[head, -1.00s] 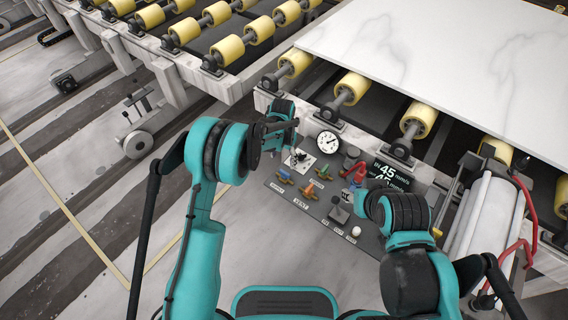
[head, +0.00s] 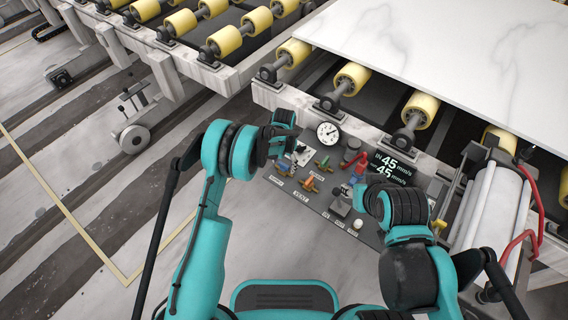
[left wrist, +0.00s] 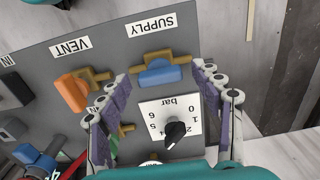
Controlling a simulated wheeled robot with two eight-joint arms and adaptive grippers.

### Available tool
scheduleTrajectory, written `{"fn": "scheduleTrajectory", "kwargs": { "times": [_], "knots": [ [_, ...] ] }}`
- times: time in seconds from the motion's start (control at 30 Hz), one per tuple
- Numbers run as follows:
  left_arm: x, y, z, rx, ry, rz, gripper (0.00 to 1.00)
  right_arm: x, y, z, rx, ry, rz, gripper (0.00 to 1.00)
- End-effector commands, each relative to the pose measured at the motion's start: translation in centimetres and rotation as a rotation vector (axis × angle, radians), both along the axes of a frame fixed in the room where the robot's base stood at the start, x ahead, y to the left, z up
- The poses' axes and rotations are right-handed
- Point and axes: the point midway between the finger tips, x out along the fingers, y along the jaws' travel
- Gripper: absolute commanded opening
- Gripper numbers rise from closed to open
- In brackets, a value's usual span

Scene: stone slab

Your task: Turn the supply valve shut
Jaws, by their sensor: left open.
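The supply valve (left wrist: 158,75) has a blue handle on a brass body, below the SUPPLY label in the left wrist view. Its handle lies roughly in line with the brass body. It also shows small in the head view (head: 281,168), just below my left gripper (head: 291,154). In the left wrist view my left gripper (left wrist: 161,84) is open, with one finger on each side of the blue handle. Nothing is held between the fingers, and I cannot tell whether either touches the handle. My right arm is over the panel's right part; its fingers are hidden.
An orange vent valve (left wrist: 72,92) sits close beside the left finger. A black knob on a bar dial (left wrist: 174,134) lies between the fingers, nearer the palm. A round gauge (head: 328,133), a green-handled valve (head: 323,163) and a speed display (head: 393,167) are nearby. Rollers stand behind.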

Motion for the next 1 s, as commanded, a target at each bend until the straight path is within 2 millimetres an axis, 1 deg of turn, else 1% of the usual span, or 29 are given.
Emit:
{"fn": "scheduleTrajectory", "kwargs": {
  "times": [0.03,0.07,0.1,0.17,0.2,0.23,0.47,0.67,0.87,1.0],
  "knots": [
    [0.0,0.0,0.04,0.0,0.0,0.0,0.63,0.0,0.0,0.03,0.0,0.0,0.0,0.4],
    [0.0,0.0,0.04,0.0,0.0,0.0,0.55,0.0,0.0,0.03,0.0,0.0,0.0,0.4],
    [0.0,0.0,0.04,0.0,0.0,0.0,0.44,0.0,0.0,0.03,0.0,0.0,0.0,0.4],
    [0.0,0.0,0.05,0.0,0.0,0.0,0.29,0.0,0.0,0.03,0.0,0.0,0.0,0.4],
    [0.0,0.0,0.04,0.0,0.0,0.0,0.18,0.0,0.0,0.03,0.0,0.0,0.0,0.4],
    [0.0,0.0,0.05,0.0,0.0,0.0,0.15,0.0,0.0,0.03,0.0,0.0,0.0,0.4],
    [0.0,0.0,0.04,0.0,0.0,0.009,0.16,0.01,0.0,0.02,0.0,0.0,0.0,0.4],
    [0.0,0.0,0.04,0.0,0.0,0.067,0.16,0.0,0.0,0.01,0.0,0.0,0.0,0.4],
    [0.0,0.0,0.04,0.0,0.0,0.2,0.16,0.0,0.0,0.01,0.0,0.0,0.0,0.4],
    [0.0,0.0,0.04,0.0,0.0,0.325,0.16,0.0,0.0,0.01,0.0,0.0,0.0,0.4]
  ]
}}
